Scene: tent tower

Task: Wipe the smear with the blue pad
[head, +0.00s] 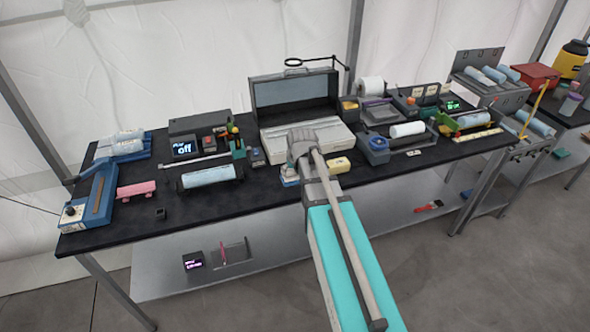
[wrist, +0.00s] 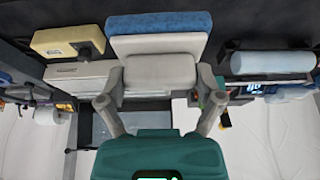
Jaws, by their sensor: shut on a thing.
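My gripper (wrist: 160,78) is shut on the pale grey grip of the blue pad (wrist: 160,22), with one finger on each side of it. The pad's blue layer lies beyond the grip, under a pale plate. In the head view my gripper (head: 293,168) is over the black bench, and the blue pad (head: 290,182) shows small near its front edge. My arm hides part of the pad there. I cannot see whether the pad touches the bench. I cannot make out the smear in either view.
A cream-yellow block (head: 340,165) lies close to the right of the pad. An open grey case (head: 296,90) stands behind. A pale roll on a holder (head: 210,176) lies to the left. Bare black bench (head: 255,195) lies between that roll and the pad.

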